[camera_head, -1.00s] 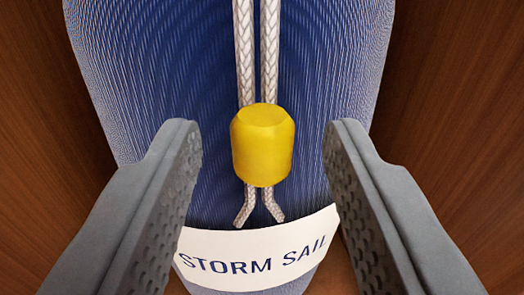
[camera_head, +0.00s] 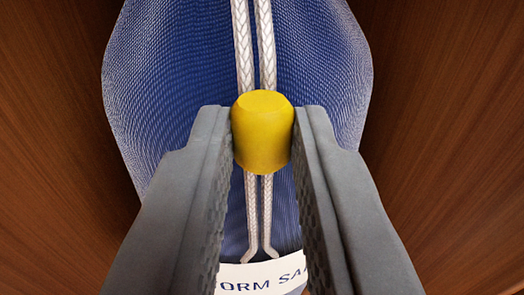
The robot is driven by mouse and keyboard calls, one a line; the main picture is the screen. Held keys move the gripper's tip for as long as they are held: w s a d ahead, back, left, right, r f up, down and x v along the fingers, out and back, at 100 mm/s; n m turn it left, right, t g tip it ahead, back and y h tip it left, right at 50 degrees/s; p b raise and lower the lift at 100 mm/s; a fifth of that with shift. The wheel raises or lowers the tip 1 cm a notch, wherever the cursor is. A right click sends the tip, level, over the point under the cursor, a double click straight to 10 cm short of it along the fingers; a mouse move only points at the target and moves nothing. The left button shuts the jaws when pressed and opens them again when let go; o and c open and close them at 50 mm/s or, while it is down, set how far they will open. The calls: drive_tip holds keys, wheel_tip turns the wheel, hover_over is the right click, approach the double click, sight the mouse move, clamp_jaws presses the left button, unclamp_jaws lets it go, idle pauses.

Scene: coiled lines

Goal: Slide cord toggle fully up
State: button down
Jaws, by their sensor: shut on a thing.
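The yellow cord toggle (camera_head: 262,135) sits on two pale braided cords (camera_head: 254,45) that run up and down the front of a blue fabric bag (camera_head: 180,105). My gripper (camera_head: 262,142) is shut on the toggle, with one grey finger pressed to its left side and one to its right. The cords leave the toggle's top side by side toward the upper edge of the view. Below the toggle, two lengths of cord hang down and their ends bend outward just above a white label. The cords' upper ends are out of view.
The white label (camera_head: 255,275) with dark lettering lies low on the bag, partly hidden by my fingers. Brown wooden surfaces (camera_head: 440,120) flank the bag on both sides, with bare wood (camera_head: 50,120) on the left.

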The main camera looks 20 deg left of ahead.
drive_tip(key=c, duration=1.3)
unclamp_jaws()
drive_tip(key=shift+s, duration=0.1)
drive_tip(key=v, duration=1.7)
drive_tip(key=shift+s+d, duration=0.1)
drive_tip(key=shift+d, duration=0.05)
drive_tip(key=shift+r, duration=0.15)
